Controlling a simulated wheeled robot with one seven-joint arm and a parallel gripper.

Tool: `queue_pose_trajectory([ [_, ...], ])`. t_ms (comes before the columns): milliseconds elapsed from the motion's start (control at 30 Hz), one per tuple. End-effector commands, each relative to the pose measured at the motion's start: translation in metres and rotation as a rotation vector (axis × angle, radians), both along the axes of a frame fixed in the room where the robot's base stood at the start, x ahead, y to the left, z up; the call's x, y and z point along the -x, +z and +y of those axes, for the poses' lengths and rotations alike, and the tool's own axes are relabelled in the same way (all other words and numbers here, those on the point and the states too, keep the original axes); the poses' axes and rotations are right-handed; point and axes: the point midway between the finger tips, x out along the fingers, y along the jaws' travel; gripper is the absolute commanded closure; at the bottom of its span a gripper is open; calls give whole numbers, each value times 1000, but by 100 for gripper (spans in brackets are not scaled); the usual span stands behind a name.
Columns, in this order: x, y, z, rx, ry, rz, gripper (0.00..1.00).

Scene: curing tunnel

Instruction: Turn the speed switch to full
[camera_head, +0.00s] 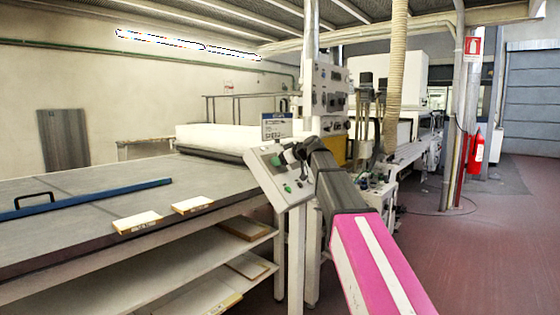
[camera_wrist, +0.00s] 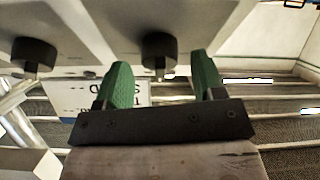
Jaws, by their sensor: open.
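A pale tilted control panel (camera_head: 278,180) with green buttons and dark knobs stands at the right end of the long table, in the middle of the head view. In the wrist view, two black rotary knobs show on it: one at left (camera_wrist: 34,54) and one near the middle (camera_wrist: 158,48). My gripper (camera_wrist: 160,62) is open, its green fingers on either side of the middle knob and apart from it. A white label (camera_wrist: 140,93), upside down and apparently reading SPEED, is partly hidden by the left finger. In the head view my gripper (camera_head: 294,153) is at the panel's upper right.
The long grey table (camera_head: 90,215) carries a blue bar with a black handle (camera_head: 85,198) and two small wooden-edged frames (camera_head: 138,222) (camera_head: 192,205). A machine cabinet (camera_head: 328,90) stands behind the panel. The red floor at right is clear; a fire extinguisher (camera_head: 477,152) hangs there.

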Motion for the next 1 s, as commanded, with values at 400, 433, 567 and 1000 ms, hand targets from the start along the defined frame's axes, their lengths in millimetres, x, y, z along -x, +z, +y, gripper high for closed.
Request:
queue_pose_trajectory([
  [400,-2,-2,3,0,0,0,53],
  [433,-2,-2,3,0,0,0,63],
  [567,-2,-2,3,0,-1,0,86],
  [1000,-1,-1,4,-41,-67,51,86],
])
